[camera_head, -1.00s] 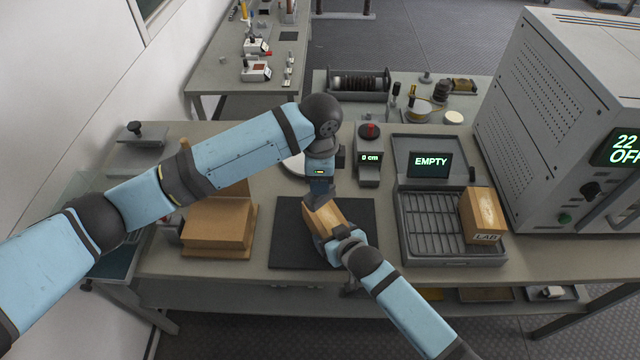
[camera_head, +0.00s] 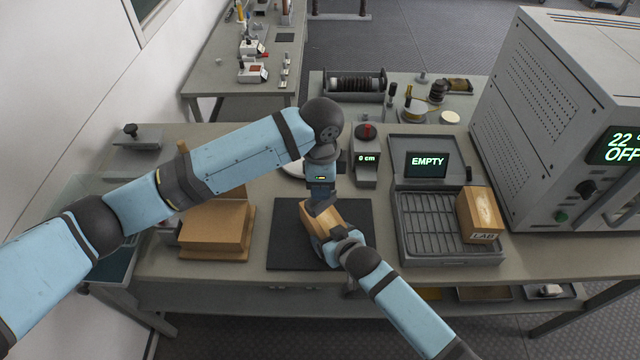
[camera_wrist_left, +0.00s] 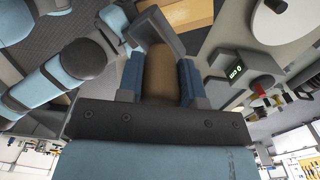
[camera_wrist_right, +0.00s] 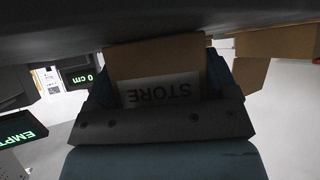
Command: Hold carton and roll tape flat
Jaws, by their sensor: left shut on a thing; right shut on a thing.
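A small brown carton (camera_head: 318,219) is over the black mat (camera_head: 287,245) in the head view, tilted across it. My right gripper (camera_head: 330,238) is shut on the carton from the near side. In the right wrist view the carton (camera_wrist_right: 155,55) shows between the fingers with a white "STORE" label. My left gripper (camera_head: 321,190) is just above and beyond the carton. In the left wrist view it is shut on a brown rounded handle (camera_wrist_left: 160,72) with a dark grey piece at its end, probably the tape roller. The carton (camera_wrist_left: 188,14) shows past that piece; whether they touch is unclear.
A brown box stack (camera_head: 215,228) stands left of the mat. On the right are a grey rack tray (camera_head: 428,235) with a "LAB" carton (camera_head: 480,214), a screen reading "EMPTY" (camera_head: 427,163), and a large grey machine (camera_head: 545,120). A "0 cm" gauge (camera_head: 365,170) stands behind the mat.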

